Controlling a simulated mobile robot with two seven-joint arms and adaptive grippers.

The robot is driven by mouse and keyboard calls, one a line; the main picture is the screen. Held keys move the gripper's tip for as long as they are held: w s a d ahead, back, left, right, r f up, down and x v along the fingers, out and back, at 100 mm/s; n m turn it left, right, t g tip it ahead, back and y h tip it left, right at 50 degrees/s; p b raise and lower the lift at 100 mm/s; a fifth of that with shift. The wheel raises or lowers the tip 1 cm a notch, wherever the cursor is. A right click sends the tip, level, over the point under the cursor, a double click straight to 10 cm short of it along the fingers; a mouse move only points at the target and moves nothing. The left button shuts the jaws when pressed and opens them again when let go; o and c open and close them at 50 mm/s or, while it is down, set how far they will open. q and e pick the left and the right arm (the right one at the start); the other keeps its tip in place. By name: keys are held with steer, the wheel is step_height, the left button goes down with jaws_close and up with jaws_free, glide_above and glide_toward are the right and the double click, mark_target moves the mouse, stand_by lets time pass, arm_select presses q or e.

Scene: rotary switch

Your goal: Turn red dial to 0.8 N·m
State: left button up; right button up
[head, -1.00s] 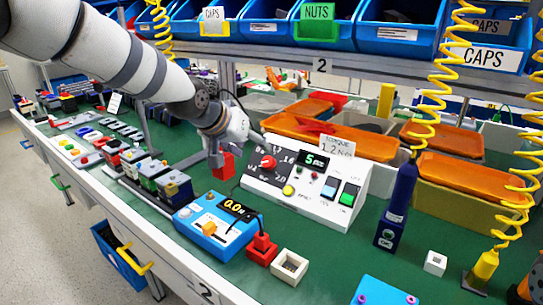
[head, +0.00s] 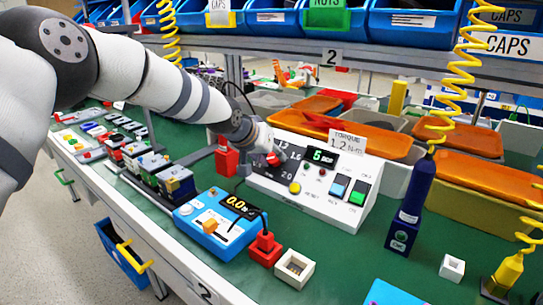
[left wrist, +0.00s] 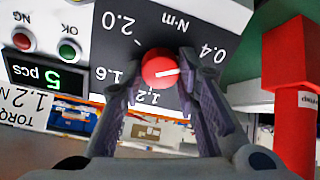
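The red dial (head: 273,159) sits on the dark scale of a white control box (head: 325,208), mostly covered by my left gripper in the head view. In the left wrist view the dial (left wrist: 159,69) shows whole, with a white mark pointing right, a little below the 0.4 label. The labels 2.0, 1.6 and 1.2 are readable; 0.8 is not visible, with the right-hand finger over that side. My left gripper (left wrist: 160,65) is open, its two fingers on either side of the dial with small gaps. My right gripper is not in view.
A red block-like post (head: 227,158) stands close beside my left gripper. A blue meter (head: 217,225) reading 0.0 and a red holder (head: 265,250) stand in front. Green and blue buttons are on the box.

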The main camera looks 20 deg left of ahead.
arm_select(q)
steer(key=shift+m, duration=0.3)
steer(key=m, duration=0.5)
steer(key=shift+m+p, duration=0.3)
steer(key=shift+m, duration=0.1)
steer(key=m, duration=0.5)
steer(key=shift+s+f+h, duration=0.1)
steer(key=shift+f+h, duration=0.1)
steer(key=shift+h, duration=0.2)
steer(key=shift+m, duration=0.4)
steer(key=o, duration=1.2)
steer(key=shift+c, duration=0.2)
steer(key=shift+r, duration=0.15)
